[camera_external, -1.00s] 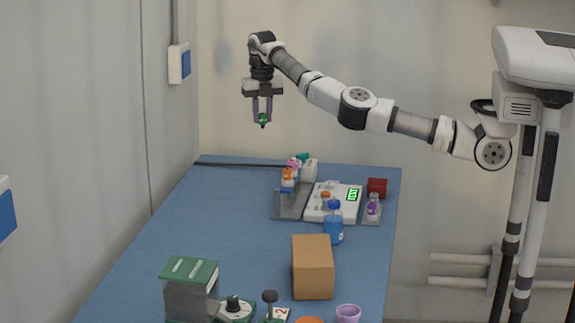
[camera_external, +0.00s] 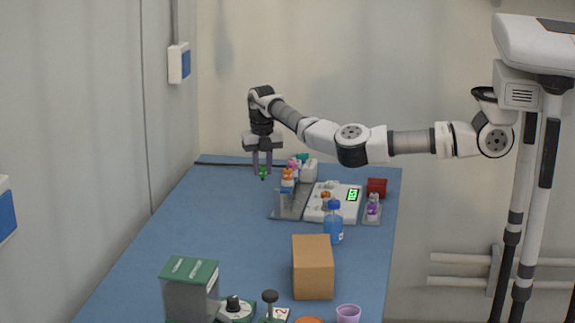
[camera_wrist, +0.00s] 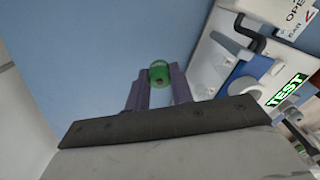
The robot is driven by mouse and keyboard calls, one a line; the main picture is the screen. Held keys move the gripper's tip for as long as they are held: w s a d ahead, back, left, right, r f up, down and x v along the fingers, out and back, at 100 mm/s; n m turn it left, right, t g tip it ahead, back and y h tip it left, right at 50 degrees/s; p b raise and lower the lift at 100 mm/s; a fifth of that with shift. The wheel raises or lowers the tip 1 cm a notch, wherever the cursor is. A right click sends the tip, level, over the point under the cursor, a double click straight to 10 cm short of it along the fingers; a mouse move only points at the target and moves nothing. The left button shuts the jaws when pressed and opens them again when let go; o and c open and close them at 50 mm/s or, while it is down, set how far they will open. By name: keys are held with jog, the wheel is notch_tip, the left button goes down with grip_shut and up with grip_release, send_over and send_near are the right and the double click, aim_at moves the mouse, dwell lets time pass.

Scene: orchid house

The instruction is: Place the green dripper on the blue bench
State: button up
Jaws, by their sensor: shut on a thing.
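The green dripper (camera_external: 263,173) is a small green piece held between the fingertips of my gripper (camera_external: 262,166). My gripper is shut on it and points down, above the far end of the blue bench (camera_external: 205,225). In the wrist view the dripper (camera_wrist: 159,74) shows as a round green end between my gripper's purple-grey fingers (camera_wrist: 159,85). The blue bench top (camera_wrist: 85,50) fills the space behind it there. A gap between the dripper and the bench seems to remain, but its height is hard to judge.
Right of my gripper stand bottles with orange and pink caps (camera_external: 288,178) on a grey tray, a white device with a green display (camera_external: 333,203), a blue bottle (camera_external: 334,225) and a red block (camera_external: 377,188). A cardboard box (camera_external: 313,268) stands nearer. The bench's left side is clear.

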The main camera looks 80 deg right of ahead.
aim_at(263, 176)
jog(key=shift+f+p, duration=0.55)
jog(key=shift+f, duration=1.6)
jog(key=shift+f, duration=0.1)
jog(key=o, duration=1)
jog(key=shift+c, duration=0.2)
notch_tip(263, 176, up, 12)
jog(key=b, duration=0.3)
